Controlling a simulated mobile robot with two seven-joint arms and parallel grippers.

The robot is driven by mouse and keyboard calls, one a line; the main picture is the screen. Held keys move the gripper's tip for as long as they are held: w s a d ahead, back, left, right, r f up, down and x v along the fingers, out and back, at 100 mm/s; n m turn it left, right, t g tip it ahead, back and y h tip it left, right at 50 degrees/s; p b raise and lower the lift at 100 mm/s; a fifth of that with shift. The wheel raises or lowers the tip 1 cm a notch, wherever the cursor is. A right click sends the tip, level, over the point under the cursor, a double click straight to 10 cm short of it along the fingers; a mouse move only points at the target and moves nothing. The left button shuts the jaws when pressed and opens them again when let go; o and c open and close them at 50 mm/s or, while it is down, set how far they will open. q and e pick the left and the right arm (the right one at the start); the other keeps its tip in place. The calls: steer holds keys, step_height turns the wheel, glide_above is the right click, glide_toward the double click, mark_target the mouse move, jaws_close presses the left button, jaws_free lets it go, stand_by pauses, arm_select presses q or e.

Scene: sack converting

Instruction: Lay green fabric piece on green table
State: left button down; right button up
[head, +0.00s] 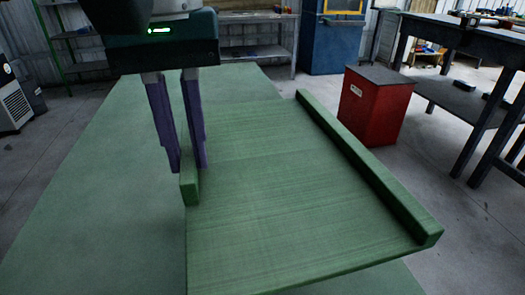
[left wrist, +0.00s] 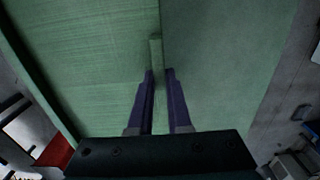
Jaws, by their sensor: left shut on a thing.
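The green fabric piece (head: 275,180) is a flat, finely lined sheet with a thick raised green strip along its right side and a short upright green tab at its left edge. My left gripper (head: 189,165) points down with purple fingers shut on this tab. The left wrist view shows the tab (left wrist: 156,50) between the fingers, with the sheet (left wrist: 90,60) spreading to the left. The green table (head: 90,190) is plain and smoother. The sheet lies over its right part and reaches past its right edge. I cannot tell whether the sheet touches the table. My right gripper is not seen.
A red bin (head: 375,110) with a dark lid stands on the floor right of the table. A dark workbench (head: 475,50) is at the far right, and a blue cabinet (head: 335,45) at the back. The left part of the table is bare.

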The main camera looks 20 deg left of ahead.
arm_select(q)
step_height(320, 180, down, 11)
steer(key=shift+b, duration=0.35)
step_height(320, 180, down, 4)
steer(key=shift+f+b, duration=0.1)
steer(key=shift+b, duration=0.2)
